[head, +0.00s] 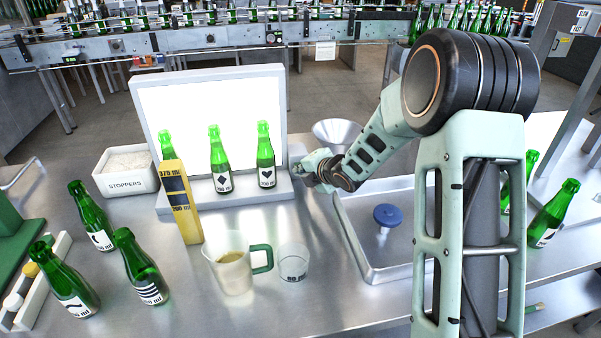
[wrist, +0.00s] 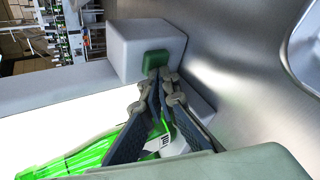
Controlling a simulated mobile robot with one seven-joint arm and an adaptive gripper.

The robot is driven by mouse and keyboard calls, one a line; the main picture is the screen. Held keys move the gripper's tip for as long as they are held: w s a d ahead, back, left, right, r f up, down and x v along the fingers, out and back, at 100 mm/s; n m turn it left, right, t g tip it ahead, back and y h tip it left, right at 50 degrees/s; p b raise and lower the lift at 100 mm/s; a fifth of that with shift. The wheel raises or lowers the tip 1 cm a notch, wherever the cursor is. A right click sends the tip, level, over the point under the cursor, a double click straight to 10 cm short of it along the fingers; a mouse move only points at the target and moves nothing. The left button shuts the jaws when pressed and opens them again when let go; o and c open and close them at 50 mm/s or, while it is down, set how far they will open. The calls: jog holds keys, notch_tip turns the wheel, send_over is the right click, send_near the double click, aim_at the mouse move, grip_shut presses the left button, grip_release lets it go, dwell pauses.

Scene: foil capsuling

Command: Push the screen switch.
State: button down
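The screen (head: 210,108) is a lit white panel in a pale grey frame, with a ledge in front. Its switch is a green button (wrist: 156,60) on a grey box (wrist: 138,45) at the screen's end; in the head view the box (head: 297,152) shows at the right end, with the button hidden. My gripper (wrist: 164,76) has its fingertips together, with nothing seen between them. The tips are right at the button's lower edge; I cannot tell whether they touch it. In the head view my gripper (head: 304,172) is beside the screen's right end.
Two green bottles (head: 220,165) (head: 265,160) stand on the ledge close to my gripper. A yellow gauge block (head: 181,205), a jug (head: 231,268) and a small cup (head: 293,263) stand in front. A funnel (head: 336,132) and a metal tray (head: 375,262) are nearby.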

jog(key=shift+w+r, duration=0.1)
jog(key=shift+r, duration=0.05)
jog(key=shift+s+d+f+b, duration=0.15)
jog(key=shift+s+f+b, duration=0.05)
jog(key=shift+s+b, duration=0.3)
jog(key=shift+s+d+b, duration=0.25)
jog(key=shift+s+b, duration=0.3)
jog(key=shift+s, duration=0.7)
jog(key=shift+s+d+b, duration=0.2)
jog(key=shift+s+b, duration=0.3)
jog(key=shift+s, duration=0.75)
